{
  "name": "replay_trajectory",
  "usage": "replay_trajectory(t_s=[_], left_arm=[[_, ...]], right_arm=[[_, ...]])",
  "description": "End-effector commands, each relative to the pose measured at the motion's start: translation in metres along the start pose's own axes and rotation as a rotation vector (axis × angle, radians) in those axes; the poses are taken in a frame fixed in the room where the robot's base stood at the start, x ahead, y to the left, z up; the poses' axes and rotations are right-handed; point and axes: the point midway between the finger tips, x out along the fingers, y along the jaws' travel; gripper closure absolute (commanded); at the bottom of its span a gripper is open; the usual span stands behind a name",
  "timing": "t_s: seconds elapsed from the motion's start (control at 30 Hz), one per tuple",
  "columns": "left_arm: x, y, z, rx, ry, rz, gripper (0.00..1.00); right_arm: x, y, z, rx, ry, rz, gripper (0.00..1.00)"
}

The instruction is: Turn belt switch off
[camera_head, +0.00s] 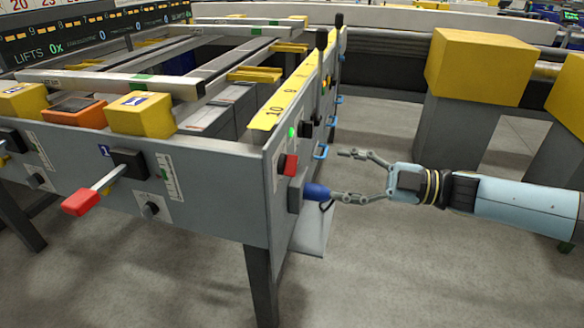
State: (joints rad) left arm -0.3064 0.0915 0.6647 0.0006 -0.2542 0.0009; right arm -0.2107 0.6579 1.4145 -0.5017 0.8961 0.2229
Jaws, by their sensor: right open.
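The runout table (215,205) stands at left, with controls on its end panel facing my right arm. There a red switch (289,165) sits under a small green light (292,132). Below it a blue knob (317,192) sticks out from a grey plate. No readable label shows which control is the belt switch. My right gripper (342,174) is open, its fingers pointing left at this panel. The lower fingertip is at the blue knob; I cannot tell if it touches. The upper fingertip is in free space right of the red switch. My left gripper is out of view.
On the front panel a red-handled lever (82,201) sticks out, with a small black knob (151,209) beside it. Yellow blocks on grey pedestals (480,66) stand at right. Open floor lies below my arm.

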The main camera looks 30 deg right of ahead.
Motion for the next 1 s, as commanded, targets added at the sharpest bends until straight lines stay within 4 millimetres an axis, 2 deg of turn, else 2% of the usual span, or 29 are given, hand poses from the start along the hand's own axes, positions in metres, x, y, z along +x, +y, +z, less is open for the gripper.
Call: replay_trajectory(t_s=[0.2,0.43,0.6,0.87,1.0], left_arm=[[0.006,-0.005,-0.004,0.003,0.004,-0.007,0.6],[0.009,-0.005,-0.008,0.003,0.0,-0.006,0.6],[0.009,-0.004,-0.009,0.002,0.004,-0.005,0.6],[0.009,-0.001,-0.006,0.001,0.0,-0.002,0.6],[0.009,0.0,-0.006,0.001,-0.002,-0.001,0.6]], right_arm=[[0.045,0.0,0.0,0.0,0.002,0.006,0.37],[0.082,0.0,0.0,0.001,0.001,0.005,0.37],[0.092,0.001,0.0,0.001,-0.001,0.003,0.37],[0.093,0.001,0.0,0.001,-0.001,0.002,0.37],[0.093,0.001,0.0,0.001,-0.001,0.002,0.55]])
